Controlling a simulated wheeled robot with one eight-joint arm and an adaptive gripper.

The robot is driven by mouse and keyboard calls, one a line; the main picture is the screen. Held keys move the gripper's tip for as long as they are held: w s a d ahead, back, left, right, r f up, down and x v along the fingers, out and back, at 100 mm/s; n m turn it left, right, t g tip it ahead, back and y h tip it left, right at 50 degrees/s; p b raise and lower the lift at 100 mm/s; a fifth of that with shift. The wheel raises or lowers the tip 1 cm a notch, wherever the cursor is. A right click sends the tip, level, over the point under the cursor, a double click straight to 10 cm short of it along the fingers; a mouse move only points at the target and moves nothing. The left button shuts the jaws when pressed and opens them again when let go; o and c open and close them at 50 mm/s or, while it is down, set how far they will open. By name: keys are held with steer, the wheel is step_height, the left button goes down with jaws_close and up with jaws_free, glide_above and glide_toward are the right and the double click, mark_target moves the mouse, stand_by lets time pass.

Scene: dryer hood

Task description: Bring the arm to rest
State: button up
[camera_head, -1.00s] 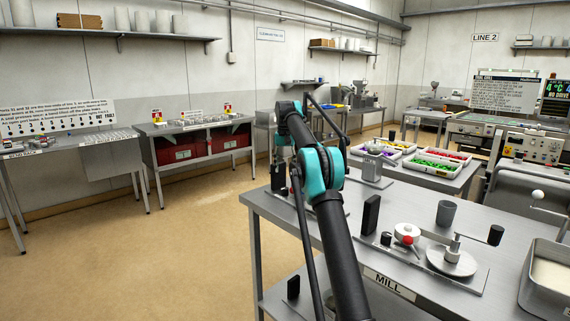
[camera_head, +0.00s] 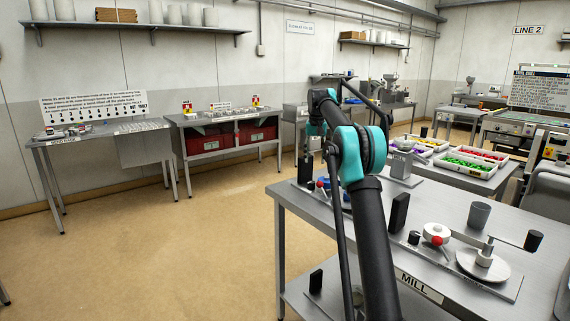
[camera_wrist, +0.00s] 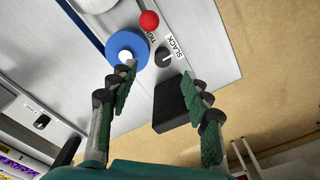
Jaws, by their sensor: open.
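My black and teal arm (camera_head: 366,215) reaches forward over the left end of the MILL bench (camera_head: 418,287) in the head view, bent at a teal joint. My gripper (camera_wrist: 160,78) shows in the wrist view with its green-padded fingers spread and nothing between them. Beyond the fingers are a blue disc (camera_wrist: 117,44) with a white centre, a red ball (camera_wrist: 149,20), a black knob (camera_wrist: 166,56) by a SLACK label, and a black block (camera_wrist: 176,103). I cannot tell how far the fingers are above them. In the head view the arm partly hides the gripper.
The MILL bench also carries a grey cup (camera_head: 479,214), a round plate (camera_head: 482,265) and an upright black block (camera_head: 399,212). Trays of coloured parts (camera_head: 470,165) stand behind it. A table with red bins (camera_head: 210,142) is at the back left. The floor (camera_head: 170,240) at left is clear.

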steer(key=s+d+f+t, duration=0.1)
steer(key=s+f, duration=0.7)
steer(key=s, duration=0.9)
steer(key=s+d+f+n+t, duration=0.1)
steer(key=s+f, duration=0.7)
steer(key=s, duration=1)
steer(key=s+d+f+n+t, duration=0.1)
steer(key=s+f, duration=0.7)
steer(key=s, duration=1)
steer(key=shift+s+d+f+t, duration=0.15)
steer(key=shift+f+t, duration=0.15)
steer(key=shift+c, duration=0.5)
